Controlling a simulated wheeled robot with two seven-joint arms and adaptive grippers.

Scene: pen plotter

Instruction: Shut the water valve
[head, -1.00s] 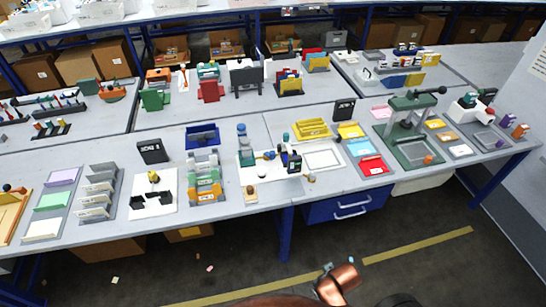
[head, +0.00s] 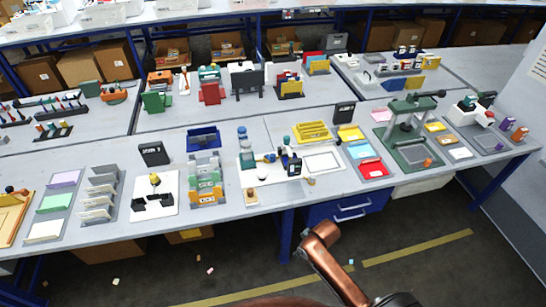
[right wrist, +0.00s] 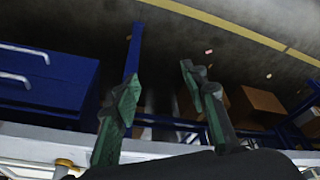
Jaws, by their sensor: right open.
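The water valve cannot be told for sure. A small white-based rig (head: 270,177) with a blue-capped bottle (head: 242,140), a blue fitting (head: 269,157) and a dark upright part (head: 291,160) stands near the front edge of the bench in the head view. A small brass-coloured piece (head: 310,181) sits at its right front; a similar piece (right wrist: 65,163) shows at the lower left of the right wrist view. My right gripper (right wrist: 160,76) is open and empty, its green-grey fingers apart by the bench edge. My left gripper is not in view.
The bench (head: 225,213) is crowded with stations. Blue drawers (head: 340,208) and a blue leg (head: 286,235) are below the front edge.

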